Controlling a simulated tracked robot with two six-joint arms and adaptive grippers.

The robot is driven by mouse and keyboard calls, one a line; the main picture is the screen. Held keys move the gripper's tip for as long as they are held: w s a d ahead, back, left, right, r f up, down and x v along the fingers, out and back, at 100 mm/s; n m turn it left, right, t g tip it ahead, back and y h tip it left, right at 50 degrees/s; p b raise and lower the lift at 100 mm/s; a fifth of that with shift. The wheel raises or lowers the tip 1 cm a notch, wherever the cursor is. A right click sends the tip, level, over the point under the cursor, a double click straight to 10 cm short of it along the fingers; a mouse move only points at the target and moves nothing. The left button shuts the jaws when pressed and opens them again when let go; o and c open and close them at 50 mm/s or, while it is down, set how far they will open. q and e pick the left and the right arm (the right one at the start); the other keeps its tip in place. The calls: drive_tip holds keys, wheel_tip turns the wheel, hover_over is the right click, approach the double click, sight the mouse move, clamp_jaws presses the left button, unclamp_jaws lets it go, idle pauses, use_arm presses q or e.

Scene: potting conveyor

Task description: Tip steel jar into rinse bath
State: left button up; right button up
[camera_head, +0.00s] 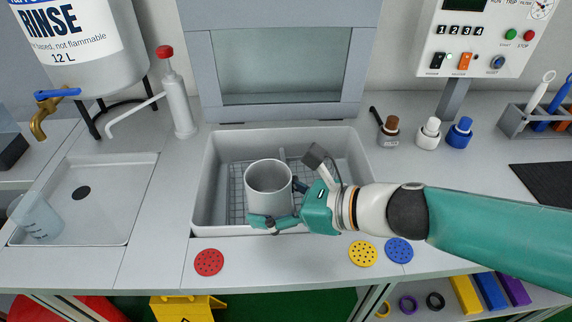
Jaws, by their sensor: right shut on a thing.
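The steel jar (268,180) is a grey open-topped cylinder, upright, over the near middle part of the rinse bath. My right gripper (283,205) comes in from the right and is shut on the jar low on its side. The rinse bath (211,172) is a grey rectangular basin with a wire grid inside and a raised lid with a glass pane behind it. I cannot tell whether the jar's base touches the grid. The inside bottom of the jar is hidden. My left gripper is not in view.
Red (208,262), yellow (363,253) and blue (398,250) perforated discs lie along the front edge. A sink (125,190) with a clear beaker (36,216) is at left, below the rinse tank (80,50). A red-topped pump (178,103) and small bottles (428,133) flank the bath.

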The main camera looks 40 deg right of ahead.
sight(278, 185)
drive_tip(key=shift+w+d+r+m+p, duration=0.1)
drive_tip(key=shift+d+r+m+p, duration=0.3)
drive_tip(key=shift+p, duration=0.65)
drive_tip(key=p, duration=0.1)
drive_tip(key=m+g+p, duration=0.1)
drive_tip(key=p, duration=0.1)
drive_tip(key=shift+w+r+y, duration=0.2)
drive_tip(key=shift+r+y, duration=0.1)
drive_tip(key=d+f+m+g+y+p, duration=0.1)
drive_tip(key=p, duration=0.4)
drive_tip(key=shift+w+m+p, duration=0.3)
drive_tip(key=shift+w, duration=0.05)
drive_tip(key=shift+w+f, duration=0.1)
drive_tip(key=shift+f, duration=0.1)
drive_tip(key=shift+w+d+r+m+y+p, duration=0.15)
drive_tip(key=shift+r+m+y+p, duration=0.25)
drive_tip(key=shift+p, duration=0.85)
drive_tip(key=shift+w+d+g, duration=0.1)
drive_tip(key=shift+g, duration=0.2)
drive_tip(key=shift+d+m+p, duration=0.1)
drive_tip(key=shift+m+p, duration=0.2)
drive_tip(key=shift+p, duration=0.1)
drive_tip(key=shift+w+f, duration=0.1)
drive_tip(key=shift+m+y+p, duration=0.3)
drive_tip(key=shift+m+p, duration=0.1)
drive_tip(key=shift+p, duration=0.2)
